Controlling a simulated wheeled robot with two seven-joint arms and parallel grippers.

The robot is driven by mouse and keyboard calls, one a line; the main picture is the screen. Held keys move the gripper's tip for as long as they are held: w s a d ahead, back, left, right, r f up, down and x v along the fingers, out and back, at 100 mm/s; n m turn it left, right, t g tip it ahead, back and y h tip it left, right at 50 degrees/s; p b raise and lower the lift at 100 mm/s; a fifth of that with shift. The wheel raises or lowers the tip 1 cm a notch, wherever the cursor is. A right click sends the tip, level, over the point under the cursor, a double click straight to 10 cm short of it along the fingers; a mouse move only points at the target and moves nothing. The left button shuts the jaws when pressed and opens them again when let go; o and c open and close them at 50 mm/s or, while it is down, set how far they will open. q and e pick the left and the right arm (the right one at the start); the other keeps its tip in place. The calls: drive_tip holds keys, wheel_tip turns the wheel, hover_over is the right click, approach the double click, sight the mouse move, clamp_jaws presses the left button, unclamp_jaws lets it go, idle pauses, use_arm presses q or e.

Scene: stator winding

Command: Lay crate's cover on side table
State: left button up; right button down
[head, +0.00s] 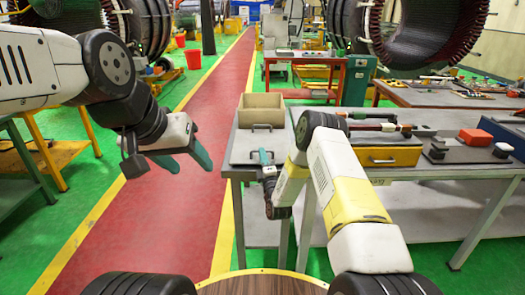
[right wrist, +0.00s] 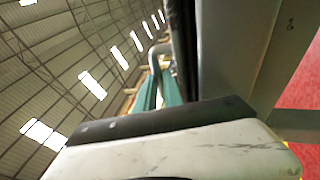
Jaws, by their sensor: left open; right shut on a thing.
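The beige open-topped crate (head: 272,101) stands at the back of the side table (head: 226,160). Its cover, a flat light-grey panel (head: 243,143) with a handle, is in front of the crate, level over the table top. I cannot tell whether it touches the table. My right gripper (head: 264,156) is shut on the cover's handle at the near edge. In the right wrist view, the teal fingers (right wrist: 157,88) close on the grey handle (right wrist: 158,50). My left gripper (head: 185,160) is open and empty, over the red aisle, left of the table.
A workbench (head: 450,172) adjoins on the right, with a yellow drawer box (head: 388,157), a red block (head: 475,137) and dark blocks. My right forearm crosses in front of the table. The red aisle (head: 165,205) at left is clear.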

drive_tip(key=c, duration=1.4)
unclamp_jaws()
drive_tip(key=shift+f, duration=0.15)
